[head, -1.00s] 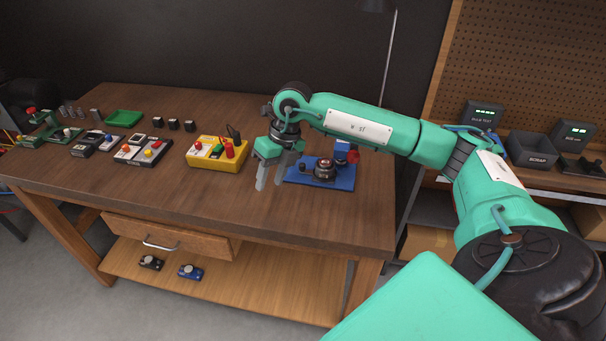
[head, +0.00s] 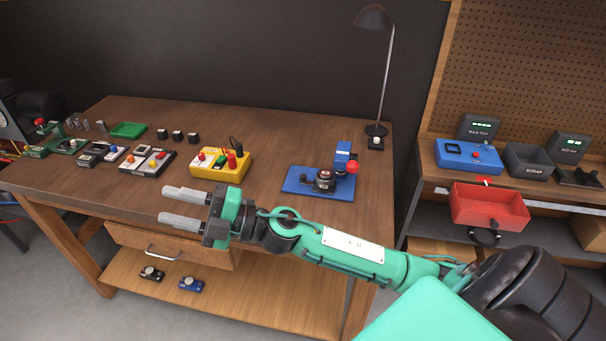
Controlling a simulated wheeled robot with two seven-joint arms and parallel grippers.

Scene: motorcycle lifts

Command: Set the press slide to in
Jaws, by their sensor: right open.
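A blue-based device (head: 299,184) with a dark round part, an upright blue block and a red knob stands at the right of the wooden bench. A green device (head: 38,150) with a red knob stands at the far left of the bench. I cannot tell for certain which of them carries the press slide, or its setting. My right gripper (head: 172,206) is open and empty, its fingers pointing left above the bench's front edge. It is left of the blue-based device and apart from it. My left gripper is not in view.
A yellow box (head: 222,172) with red plugs sits behind my gripper. Switch boxes (head: 147,163), a green tray (head: 129,130) and black blocks stand further left. A lamp (head: 376,130) stands at the back right. An open red drawer (head: 490,206) juts from the right-hand shelf.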

